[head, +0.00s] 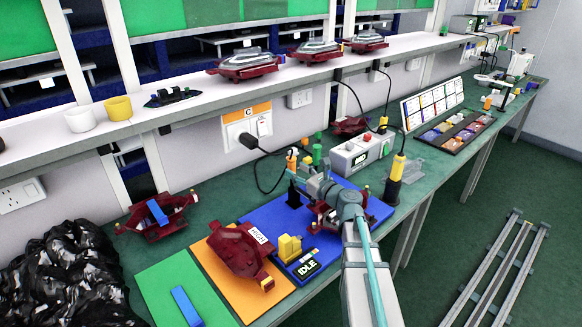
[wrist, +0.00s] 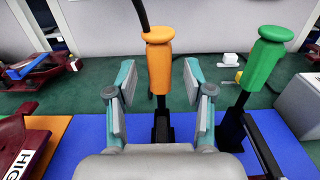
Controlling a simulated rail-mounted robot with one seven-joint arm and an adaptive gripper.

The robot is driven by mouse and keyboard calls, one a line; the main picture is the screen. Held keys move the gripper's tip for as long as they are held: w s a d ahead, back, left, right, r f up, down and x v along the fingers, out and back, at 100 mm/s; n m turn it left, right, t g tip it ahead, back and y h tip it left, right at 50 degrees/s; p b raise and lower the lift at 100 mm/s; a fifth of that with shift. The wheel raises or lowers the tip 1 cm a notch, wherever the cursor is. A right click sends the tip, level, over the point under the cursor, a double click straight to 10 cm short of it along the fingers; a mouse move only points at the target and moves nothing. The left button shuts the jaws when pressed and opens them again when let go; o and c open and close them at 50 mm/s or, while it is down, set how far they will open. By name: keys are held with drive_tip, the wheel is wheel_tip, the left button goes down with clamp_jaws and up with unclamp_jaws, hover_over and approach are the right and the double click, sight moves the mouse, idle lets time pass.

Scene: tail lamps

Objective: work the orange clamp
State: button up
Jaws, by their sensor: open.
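The orange clamp has an upright orange handle (wrist: 159,62) on a black base (wrist: 161,128). In the wrist view it stands in the middle, framed by the two fingers of my gripper (wrist: 160,82). The fingers are open, with a gap showing on each side of the handle. How deep the handle lies between them I cannot tell. In the head view the orange handle (head: 292,160) stands at the back of the blue mat, beside my gripper (head: 301,180). My arm hides part of the blue mat and a dark red lamp part (head: 322,212) there.
A green-handled clamp (wrist: 264,62) stands close on the right in the wrist view. A yellow block (head: 289,248) and an IDLE display (head: 306,267) sit on the blue mat's front. A dark red housing (head: 238,250) lies on the orange mat. A white box (head: 360,152) stands behind right.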

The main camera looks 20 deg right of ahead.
sight(294, 169)
drive_tip(key=shift+x, duration=1.7)
clamp_jaws()
